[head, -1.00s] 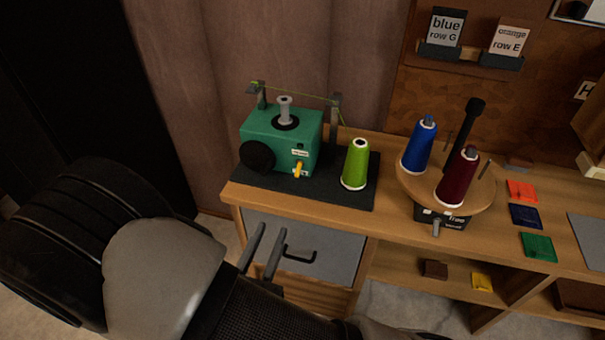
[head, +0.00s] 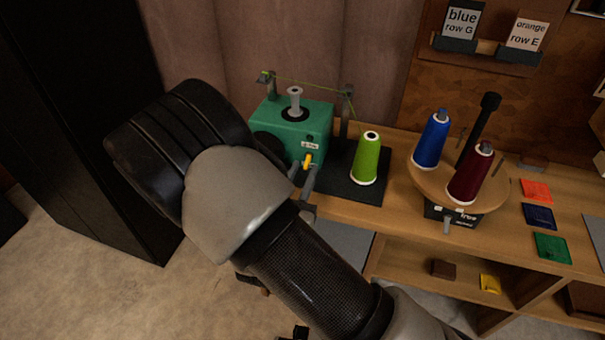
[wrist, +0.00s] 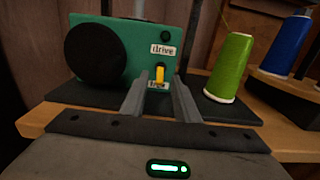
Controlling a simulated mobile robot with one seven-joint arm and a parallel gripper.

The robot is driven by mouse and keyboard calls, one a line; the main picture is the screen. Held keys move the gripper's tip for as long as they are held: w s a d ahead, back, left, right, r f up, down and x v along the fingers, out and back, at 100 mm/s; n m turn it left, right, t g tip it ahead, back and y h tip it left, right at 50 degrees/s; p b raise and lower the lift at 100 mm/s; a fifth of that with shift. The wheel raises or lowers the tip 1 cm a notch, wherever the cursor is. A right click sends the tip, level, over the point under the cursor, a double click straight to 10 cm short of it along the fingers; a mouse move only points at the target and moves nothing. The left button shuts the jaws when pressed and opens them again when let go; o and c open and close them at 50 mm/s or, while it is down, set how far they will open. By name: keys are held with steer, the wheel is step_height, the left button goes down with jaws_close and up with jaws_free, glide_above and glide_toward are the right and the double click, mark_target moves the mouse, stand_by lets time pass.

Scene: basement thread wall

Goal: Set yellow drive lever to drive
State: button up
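The green winder box (head: 300,125) stands on a dark base plate at the left of the bench, with its front facing me in the wrist view (wrist: 130,45). Its yellow drive lever (head: 308,160) is on the front, below a label reading "drive". In the wrist view the lever (wrist: 160,74) hangs toward a lower, partly covered label that seems to read "free". My gripper (head: 304,174) is open just in front of the box. In the wrist view its two fingers (wrist: 160,98) stand either side of the lever, with a gap on both sides.
A green thread cone (head: 367,160) stands right of the box on the same base plate. A round turntable (head: 430,180) with blue and dark red cones is further right. A thread runs above the box between two posts. Colored cards lie at the bench's right.

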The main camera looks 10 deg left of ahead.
steer(key=shift+w, duration=0.15)
steer(key=shift+c, duration=0.4)
jaws_close()
steer(key=shift+r, duration=0.1)
